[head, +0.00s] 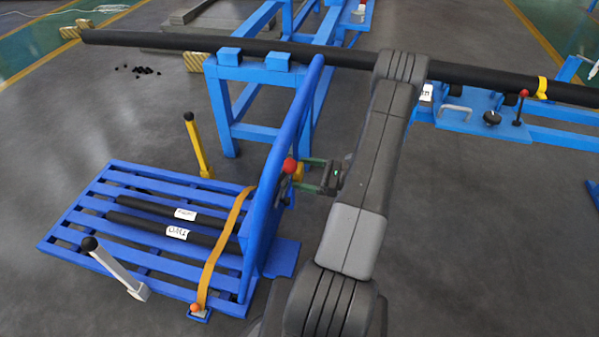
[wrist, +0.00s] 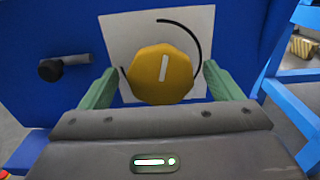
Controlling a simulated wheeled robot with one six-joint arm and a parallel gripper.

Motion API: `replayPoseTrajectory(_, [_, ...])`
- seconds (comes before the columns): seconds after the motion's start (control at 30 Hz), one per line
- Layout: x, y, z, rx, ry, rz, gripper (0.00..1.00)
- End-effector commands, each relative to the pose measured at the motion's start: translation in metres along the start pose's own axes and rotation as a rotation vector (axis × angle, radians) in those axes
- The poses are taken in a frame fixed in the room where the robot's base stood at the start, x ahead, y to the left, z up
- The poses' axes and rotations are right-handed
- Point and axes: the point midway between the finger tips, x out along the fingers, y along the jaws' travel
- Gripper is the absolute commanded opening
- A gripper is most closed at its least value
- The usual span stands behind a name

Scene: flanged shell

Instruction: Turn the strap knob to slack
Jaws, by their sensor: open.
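The yellow strap knob (wrist: 160,78) sits on a white plate (wrist: 120,30) on a blue panel. Its white pointer line stands nearly upright, leaning slightly right. A black arc curves over its upper right, with a short piece at its left. My gripper (wrist: 161,88) is open, one green finger on each side of the knob, with small gaps showing. In the head view, my gripper (head: 308,176) reaches the blue upright panel (head: 268,200) from the right, and only a little yellow of the knob shows. The orange strap (head: 221,250) crosses the blue slatted pallet (head: 75,242).
A black peg handle (wrist: 62,67) sticks out left of the knob. A red ball (head: 290,165) stands close to my gripper in the head view. Dark rods (head: 155,228) lie on the pallet. A long black pipe (head: 180,41) spans the blue frame behind. Floor right of my arm is clear.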

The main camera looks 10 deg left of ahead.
Motion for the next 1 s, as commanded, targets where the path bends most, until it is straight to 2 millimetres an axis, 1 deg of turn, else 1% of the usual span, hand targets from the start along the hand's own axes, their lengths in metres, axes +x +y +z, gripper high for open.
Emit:
replayPoseTrajectory(0.03, [0.007, 0.000, 0.000, 0.000, 0.000, 0.002, 0.86])
replayPoseTrajectory(0.1, [0.013, 0.000, 0.000, 0.000, -0.001, 0.001, 0.86])
replayPoseTrajectory(0.2, [0.018, 0.000, 0.000, -0.001, 0.000, 0.001, 0.86])
replayPoseTrajectory(0.5, [0.020, 0.000, 0.000, -0.001, 0.000, -0.001, 0.86])
replayPoseTrajectory(0.57, [0.020, 0.000, 0.000, -0.001, 0.000, -0.001, 0.74])
replayPoseTrajectory(0.6, [0.020, 0.000, 0.000, -0.001, 0.000, -0.001, 0.66])
replayPoseTrajectory(0.73, [0.020, 0.000, 0.000, -0.001, 0.000, 0.000, 0.41])
replayPoseTrajectory(0.87, [0.020, 0.000, -0.001, -0.012, 0.000, 0.000, 0.41])
replayPoseTrajectory(1.0, [0.020, 0.000, -0.004, -0.094, 0.000, 0.000, 0.41])
